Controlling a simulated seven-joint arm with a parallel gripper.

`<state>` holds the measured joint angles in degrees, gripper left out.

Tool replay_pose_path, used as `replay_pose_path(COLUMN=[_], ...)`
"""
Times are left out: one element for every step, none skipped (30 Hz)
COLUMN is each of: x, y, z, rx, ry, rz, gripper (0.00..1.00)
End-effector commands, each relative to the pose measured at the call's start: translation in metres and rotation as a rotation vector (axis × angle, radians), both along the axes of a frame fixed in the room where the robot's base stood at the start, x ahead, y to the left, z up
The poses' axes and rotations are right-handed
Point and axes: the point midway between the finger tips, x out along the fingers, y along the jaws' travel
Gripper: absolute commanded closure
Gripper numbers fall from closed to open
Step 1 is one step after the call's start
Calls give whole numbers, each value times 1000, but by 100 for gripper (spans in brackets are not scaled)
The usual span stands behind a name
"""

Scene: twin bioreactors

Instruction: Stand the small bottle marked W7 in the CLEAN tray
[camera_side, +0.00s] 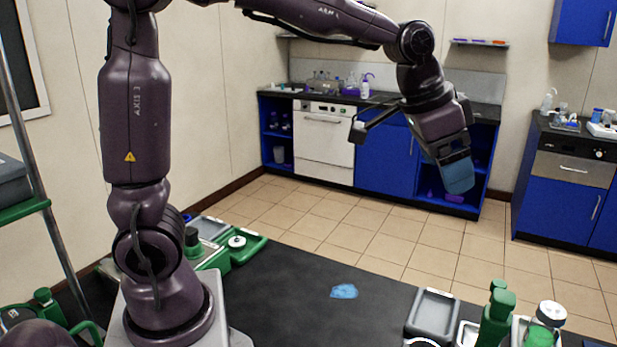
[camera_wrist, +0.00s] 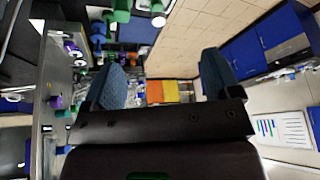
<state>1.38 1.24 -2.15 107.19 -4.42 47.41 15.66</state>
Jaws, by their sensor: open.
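My gripper (camera_side: 458,176) is raised high at the right in the side view, well above the dark bench. In the wrist view my gripper (camera_wrist: 163,80) shows two blue fingers spread apart with nothing between them. No W7 mark can be read in either view, so I cannot tell which bottle carries it. No CLEAN label can be read either. A grey tray (camera_side: 433,310) at the bench's front right looks empty. A green tray (camera_side: 247,252) left of centre holds a small white-capped item (camera_side: 237,242).
Green-capped vessel parts (camera_side: 497,318) and a clear jar with a white lid (camera_side: 551,314) crowd the right front of the black bench (camera_side: 300,300). A blue patch (camera_side: 344,291) lies mid-bench, with clear surface around it. Blue cabinets (camera_side: 386,158) stand behind.

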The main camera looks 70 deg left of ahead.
Motion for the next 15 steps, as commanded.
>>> replay_pose_path(x=[-27,-41,-61,-76,-90,-108,-121,-133,-148,-157,-166,-176,-182,-187,-192], y=[5,8,12,15,17,20,22,24,27,28,30,31,32,32,33], z=[10,13,16,17,17,15,14,12,8,5,2,-2,-4,-7,-9], rx=[-1,-4,-7,-9,-12,-17,-19,-23,-28,-31,-33,-38,-40,-43,-46], ry=[-15,-19,-24,-27,-32,-36,-41,-44,-48,-51,-53,-55,-57,-58,-59], rz=[32,53,79,98,118,144,162,180,202,216,229,245,254,264,273], gripper=[17,17,17,17,17,17,17,17,17,17,17,17,17,17,17])
